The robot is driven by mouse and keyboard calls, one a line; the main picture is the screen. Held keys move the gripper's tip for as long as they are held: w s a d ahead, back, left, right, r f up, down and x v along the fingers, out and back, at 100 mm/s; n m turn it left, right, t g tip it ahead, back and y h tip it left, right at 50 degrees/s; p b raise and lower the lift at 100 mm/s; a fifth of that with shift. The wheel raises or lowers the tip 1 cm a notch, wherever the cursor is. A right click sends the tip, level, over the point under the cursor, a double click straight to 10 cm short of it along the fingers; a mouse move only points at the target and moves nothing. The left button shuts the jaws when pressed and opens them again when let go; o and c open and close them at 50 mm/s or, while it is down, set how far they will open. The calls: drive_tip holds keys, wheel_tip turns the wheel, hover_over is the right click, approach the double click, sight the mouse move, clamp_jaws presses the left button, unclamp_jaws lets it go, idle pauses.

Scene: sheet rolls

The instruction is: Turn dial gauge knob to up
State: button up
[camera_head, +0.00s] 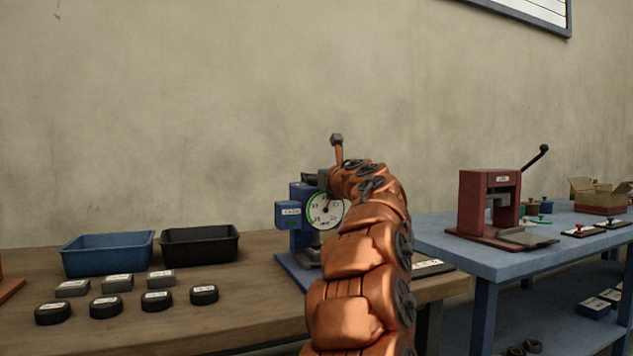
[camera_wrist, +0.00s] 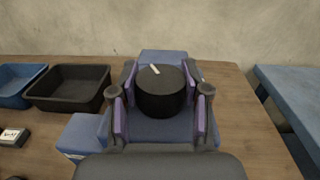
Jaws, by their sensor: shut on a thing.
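The dial gauge (camera_head: 323,210) has a round white face with a green arc and stands on a blue device (camera_head: 285,216) on the wooden table. My arm covers the device's right side in the head view. In the wrist view, a round black knob (camera_wrist: 161,92) with a white mark near its upper left edge sits on the blue device (camera_wrist: 160,57). My gripper (camera_wrist: 161,110) is shut on the knob, with a purple-padded finger at its left and right sides. In the head view the gripper and the knob are mostly hidden behind my arm.
A blue bin (camera_head: 107,255) and a black bin (camera_head: 199,246) stand left of the device. Several labelled black discs (camera_head: 106,307) and grey blocks (camera_head: 117,284) lie before them. A red press (camera_head: 488,205) stands on the blue table (camera_head: 450,243) at right.

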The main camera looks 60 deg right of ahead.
drive_tip(key=shift+r+n+t+y+p, duration=0.3)
drive_tip(key=shift+n+t+y+p, duration=0.3)
drive_tip(key=shift+n+y, duration=0.6)
drive_tip(key=shift+r+n+t+y+p, duration=0.35)
drive_tip(key=shift+n+y+p, duration=0.4)
drive_tip(key=shift+y, duration=0.85)
drive_tip(key=shift+f+n+t+y+p, duration=0.1)
drive_tip(key=shift+n+t+y+p, duration=0.05)
drive_tip(key=shift+n+y+p, duration=0.45)
drive_tip(key=shift+f+n+t+y+p, duration=0.1)
drive_tip(key=shift+n+y+p, duration=0.25)
drive_tip(key=shift+y, duration=0.45)
drive_tip(key=shift+a, duration=0.1)
drive_tip(key=shift+s+f+n+y+p, duration=0.1)
drive_tip(key=shift+f+n+y+p, duration=0.15)
drive_tip(key=shift+y+p, duration=0.2)
drive_tip(key=o, duration=1.2)
drive_tip(key=shift+c, duration=0.2)
drive_tip(key=shift+s, duration=0.1)
drive_tip(key=s, duration=1.2)
